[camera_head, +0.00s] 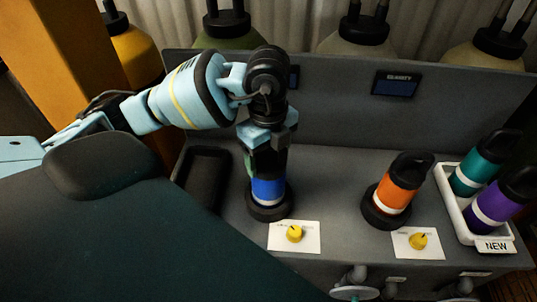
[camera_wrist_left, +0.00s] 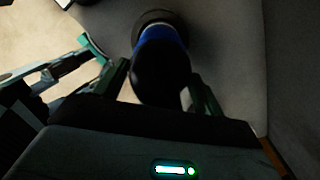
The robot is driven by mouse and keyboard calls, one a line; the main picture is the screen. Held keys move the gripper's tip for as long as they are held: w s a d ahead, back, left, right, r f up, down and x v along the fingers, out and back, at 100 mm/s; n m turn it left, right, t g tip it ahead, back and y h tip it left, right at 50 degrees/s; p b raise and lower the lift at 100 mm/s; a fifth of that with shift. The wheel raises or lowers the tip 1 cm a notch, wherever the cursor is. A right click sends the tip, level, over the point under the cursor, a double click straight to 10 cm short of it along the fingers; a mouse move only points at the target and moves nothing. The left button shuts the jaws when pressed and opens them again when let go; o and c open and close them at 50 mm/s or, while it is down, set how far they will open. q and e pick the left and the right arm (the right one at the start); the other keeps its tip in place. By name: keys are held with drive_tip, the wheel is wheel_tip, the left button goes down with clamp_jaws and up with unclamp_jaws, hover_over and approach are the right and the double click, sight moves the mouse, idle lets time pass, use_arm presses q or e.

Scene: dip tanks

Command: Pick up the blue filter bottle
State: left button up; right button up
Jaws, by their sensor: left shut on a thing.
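The blue filter bottle (camera_head: 268,190) stands upright in a round dark socket (camera_head: 270,211) on the grey bench, with a white band low on its body. My left gripper (camera_head: 267,150) is above it, pointing down, and is shut on its dark upper part. In the left wrist view the blue filter bottle (camera_wrist_left: 160,42) lies between the two fingers of my left gripper (camera_wrist_left: 162,88), its black top towards the camera. The gripper hides much of the bottle's top in the head view. My right gripper is in neither view.
An orange bottle (camera_head: 392,192) stands in another socket to the right. A white tray (camera_head: 450,208) marked NEW holds a teal bottle (camera_head: 472,174) and a purple bottle (camera_head: 495,205). An empty black tray (camera_head: 203,178) is left of the blue bottle. Yellow knobs are in front.

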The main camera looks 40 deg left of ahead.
use_arm(q)
drive_tip(key=shift+r, duration=0.1)
drive_tip(key=shift+c, duration=0.3)
